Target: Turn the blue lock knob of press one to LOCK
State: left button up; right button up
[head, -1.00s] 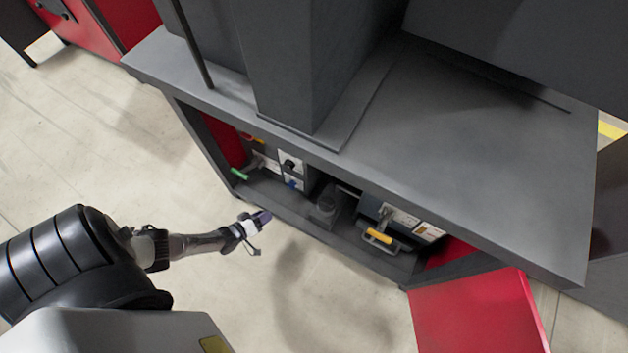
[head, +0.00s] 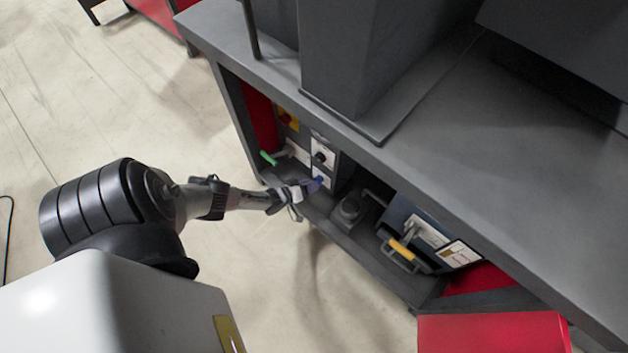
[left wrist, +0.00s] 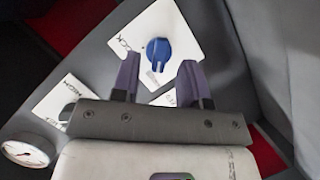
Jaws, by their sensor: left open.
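The blue lock knob (left wrist: 158,51) sits on a white label plate (left wrist: 178,30) in the left wrist view. Part of the word LOCK shows at the plate's left edge. In the head view the knob (head: 318,180) is on the panel inside the press's open bay, partly hidden by my gripper. My left gripper (head: 306,188) is at the front of this panel. In the left wrist view its two fingers (left wrist: 158,80) are spread, with the knob beyond and between their tips. I see no contact. My right gripper is not in view.
A black knob (head: 321,158) is above the blue one. A green-tipped lever (head: 268,158) is left of it, and a yellow handle (head: 402,249) is to the right. A gauge (left wrist: 26,150) shows in the left wrist view. The grey tabletop (head: 480,160) overhangs the bay.

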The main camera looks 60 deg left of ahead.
pick_arm(q)
jog(key=shift+b+x, duration=0.35)
jog(key=shift+x, duration=0.75)
jog(key=shift+c, duration=0.4)
jog(key=shift+s, duration=0.15)
jog(key=c, duration=0.6)
jog(key=shift+s, duration=0.1)
grip_shut()
